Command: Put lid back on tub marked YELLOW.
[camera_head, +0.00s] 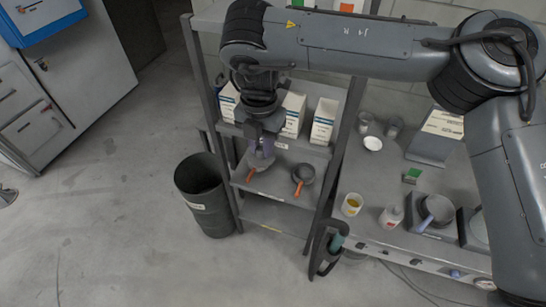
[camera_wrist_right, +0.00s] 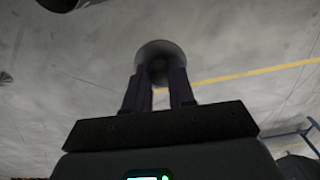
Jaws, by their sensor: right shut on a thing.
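A small white open tub (camera_head: 352,204) with yellow contents stands on the bench's front left; I cannot read its marking. My right gripper (camera_head: 262,148) is over the shelf, left of the bench and well away from the tub. In the wrist view my right gripper (camera_wrist_right: 160,85) is shut on a round grey piece (camera_wrist_right: 160,48) at its fingertips. I cannot tell whether this piece is the lid. A white round dish or lid (camera_head: 373,143) lies farther back on the bench. My left gripper is not in view.
The rack shelf (camera_head: 278,182) holds two pans with orange handles, one (camera_head: 303,178) clear of my gripper. White boxes (camera_head: 323,121) stand on the level above. A dark bin (camera_head: 204,194) stands left.

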